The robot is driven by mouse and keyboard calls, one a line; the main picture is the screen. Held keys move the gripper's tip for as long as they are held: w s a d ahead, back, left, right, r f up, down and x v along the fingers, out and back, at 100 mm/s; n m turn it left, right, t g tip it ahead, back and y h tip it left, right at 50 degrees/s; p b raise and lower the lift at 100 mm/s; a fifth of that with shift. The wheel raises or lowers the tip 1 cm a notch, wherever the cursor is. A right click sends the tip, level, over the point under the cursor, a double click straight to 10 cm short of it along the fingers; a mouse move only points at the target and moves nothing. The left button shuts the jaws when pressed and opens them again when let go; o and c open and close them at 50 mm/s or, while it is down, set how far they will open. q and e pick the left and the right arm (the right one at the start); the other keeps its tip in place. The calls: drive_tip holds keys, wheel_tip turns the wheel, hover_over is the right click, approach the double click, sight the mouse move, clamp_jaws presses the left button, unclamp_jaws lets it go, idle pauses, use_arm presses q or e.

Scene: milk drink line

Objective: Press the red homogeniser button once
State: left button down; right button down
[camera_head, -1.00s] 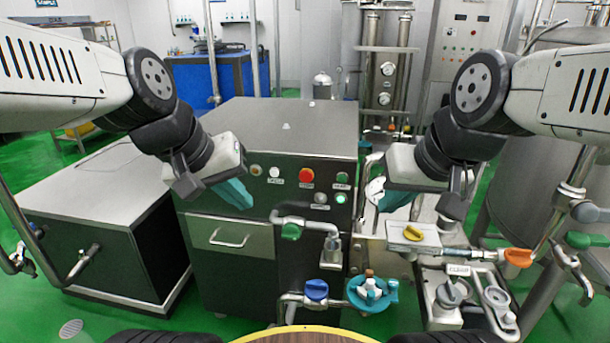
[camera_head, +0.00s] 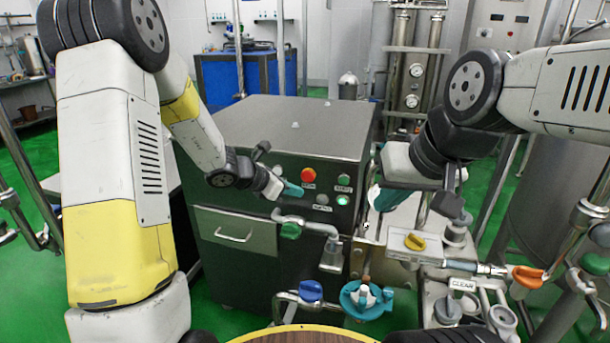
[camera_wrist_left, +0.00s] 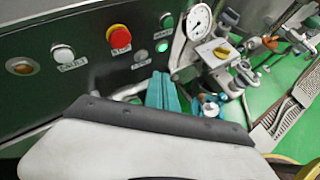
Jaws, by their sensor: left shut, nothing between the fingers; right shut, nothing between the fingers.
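The red homogeniser button (camera_head: 308,175) is on the dark front panel of the steel machine (camera_head: 290,128). It also shows in the left wrist view (camera_wrist_left: 119,38), unobstructed. My left gripper (camera_head: 297,190) is shut and empty, its teal fingertips just below and left of the red button in the head view. In the left wrist view its teal fingers (camera_wrist_left: 162,92) show below and right of the button. I cannot tell whether they touch the panel. My right gripper (camera_head: 376,197) is shut and empty, right of the machine's front corner.
Around the red button are a white button (camera_wrist_left: 63,54), a lit green button (camera_head: 342,200) and other panel lamps. A yellow handle (camera_head: 414,242) is to the right.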

use_arm(q)
drive_tip(key=f, duration=0.1)
drive_tip(key=w+f+n, duration=0.1)
drive_tip(key=f+n, duration=0.1)
drive_tip(key=shift+w+a+y, duration=0.25)
drive_tip(key=shift+a+y, duration=0.05)
approach(311, 182)
drive_tip(key=shift+w+d+f, duration=0.3)
drive_tip(key=shift+d+f, duration=0.45)
drive_tip(key=shift+f, duration=0.1)
drive_tip(key=shift+w+d+f, duration=0.3)
drive_tip(key=shift+d+f, duration=0.4)
drive_tip(key=shift+f, duration=0.2)
drive_tip(key=shift+w, duration=0.1)
idle(0.8)
drive_tip(key=shift+w+d, duration=0.1)
drive_tip(key=shift+w, duration=0.2)
drive_tip(key=shift+w+d, duration=0.15)
drive_tip(key=shift+w, duration=0.25)
idle(0.6)
drive_tip(key=shift+s, duration=0.1)
drive_tip(key=shift+s+a, duration=0.25)
drive_tip(key=shift+s, duration=0.5)
